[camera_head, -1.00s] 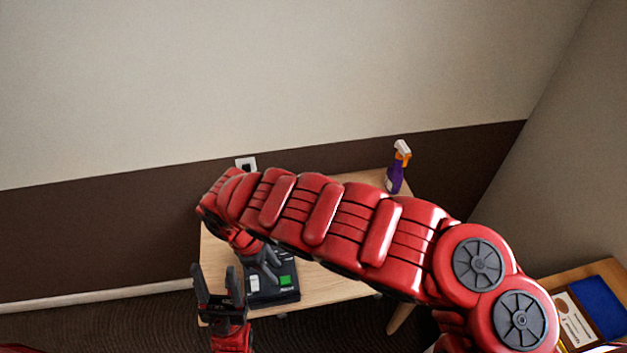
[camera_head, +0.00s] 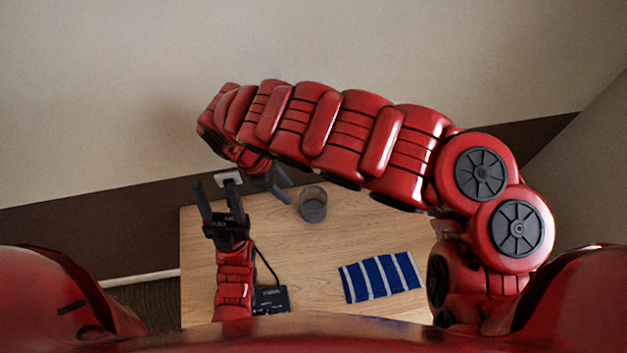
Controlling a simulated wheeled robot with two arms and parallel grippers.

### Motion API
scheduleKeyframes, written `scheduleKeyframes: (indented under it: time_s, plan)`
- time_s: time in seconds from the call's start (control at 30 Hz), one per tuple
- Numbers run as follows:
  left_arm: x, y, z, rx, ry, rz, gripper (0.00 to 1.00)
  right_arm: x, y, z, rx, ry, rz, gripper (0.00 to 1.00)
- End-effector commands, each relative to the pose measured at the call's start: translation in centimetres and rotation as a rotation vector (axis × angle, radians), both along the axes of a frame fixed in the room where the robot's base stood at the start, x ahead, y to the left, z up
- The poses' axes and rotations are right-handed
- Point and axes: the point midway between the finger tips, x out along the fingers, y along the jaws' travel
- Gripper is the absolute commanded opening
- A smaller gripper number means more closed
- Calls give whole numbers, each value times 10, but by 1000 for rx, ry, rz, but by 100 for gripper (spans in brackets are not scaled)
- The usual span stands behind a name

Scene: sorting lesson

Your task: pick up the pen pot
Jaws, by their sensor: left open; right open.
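The pen pot (camera_head: 313,206) is a dark grey, see-through round cup. It stands upright near the far edge of the wooden table (camera_head: 330,232). My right gripper (camera_head: 281,184) is just left of the pot in the picture, partly hidden under my red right arm; it is open and empty. I cannot tell its height above the table. My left gripper (camera_head: 216,190) points away from me, further left of the pot; its fingers are apart with nothing between them.
A blue cloth with white stripes (camera_head: 380,277) lies on the table's right part. A black device (camera_head: 270,300) with a cable is at the near edge, partly hidden. A wall socket (camera_head: 228,180) is behind the table. The middle of the table is clear.

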Motion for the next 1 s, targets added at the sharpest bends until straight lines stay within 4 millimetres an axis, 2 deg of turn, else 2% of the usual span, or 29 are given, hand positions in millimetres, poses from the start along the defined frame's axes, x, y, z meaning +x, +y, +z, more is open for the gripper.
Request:
scheduleKeyframes:
  time_s: [0.17, 0.57, 1.0]
  plan:
    - [0, 0, -2, 0, 0, 0, 55, -2, -6, -16, -1, 5, -2, 42]
    - [0, 0, -15, 0, 0, 0, 55, -5, -37, -95, 2, 6, -3, 42]
    - [0, 0, -1, 0, 0, 0, 55, -2, -51, -129, 1, 5, -1, 42]
